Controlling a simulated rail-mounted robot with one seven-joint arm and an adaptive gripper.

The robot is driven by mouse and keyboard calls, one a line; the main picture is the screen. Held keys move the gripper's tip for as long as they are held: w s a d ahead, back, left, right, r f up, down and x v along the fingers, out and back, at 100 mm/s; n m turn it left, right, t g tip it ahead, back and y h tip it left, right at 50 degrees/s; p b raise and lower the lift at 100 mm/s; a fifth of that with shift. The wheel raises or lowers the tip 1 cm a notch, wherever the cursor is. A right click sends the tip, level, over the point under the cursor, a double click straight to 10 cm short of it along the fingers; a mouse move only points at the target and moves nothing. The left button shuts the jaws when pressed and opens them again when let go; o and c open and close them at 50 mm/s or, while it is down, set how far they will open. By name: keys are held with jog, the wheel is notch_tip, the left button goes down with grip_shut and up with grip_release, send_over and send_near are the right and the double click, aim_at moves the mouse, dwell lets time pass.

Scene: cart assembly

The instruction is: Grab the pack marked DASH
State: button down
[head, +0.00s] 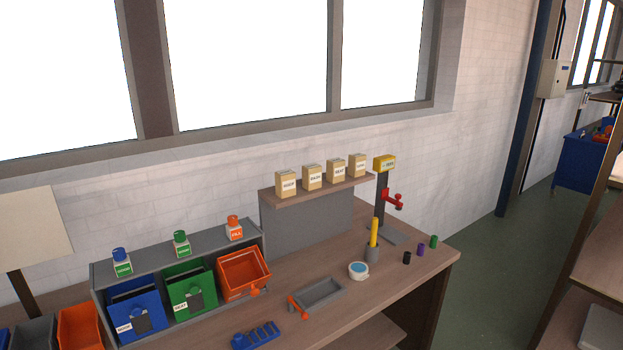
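Several tan packs with white labels stand upright in a row on a raised wooden shelf (268,196) at the back of the workbench. The lettering is very small. The second pack from the left (312,177) seems to read DASH, but I cannot be sure. The leftmost pack (286,184), the third pack (335,168) and the rightmost pack (357,165) have labels I cannot read with certainty. Small gaps separate the packs. My gripper is not in view.
Left of the shelf, a grey rack holds blue (137,312), green (191,288) and orange bins (243,271), with small bottles above. A dark stand with a yellow top (384,163) rises at the shelf's right end.

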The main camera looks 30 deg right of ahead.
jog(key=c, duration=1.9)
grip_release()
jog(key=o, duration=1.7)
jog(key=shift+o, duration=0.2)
